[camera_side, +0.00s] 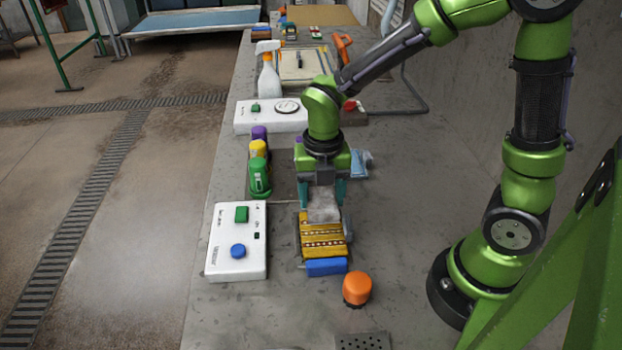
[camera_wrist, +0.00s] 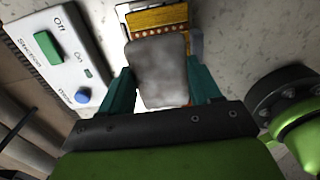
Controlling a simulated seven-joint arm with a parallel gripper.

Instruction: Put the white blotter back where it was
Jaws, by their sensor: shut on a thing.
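The white blotter, a greyish-white pad (camera_side: 323,207), is between the teal fingers of my gripper (camera_side: 323,196), which is shut on it. In the wrist view the blotter (camera_wrist: 157,68) fills the space between both fingers of my gripper (camera_wrist: 162,82). The blotter is at the far end of a yellow patterned rug piece (camera_side: 323,236) and hides part of it. The rug piece also shows beyond the blotter in the wrist view (camera_wrist: 158,18). I cannot tell whether the blotter touches the rug piece or hangs just above it.
A white control box (camera_side: 222,260) with green and blue buttons stands left of the rug piece. A blue block (camera_side: 326,267) lies at its near end, with an orange knob (camera_side: 357,288) nearby. Green, yellow and purple bottles (camera_side: 259,172) stand left of my gripper. A second white box (camera_side: 248,116) is behind.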

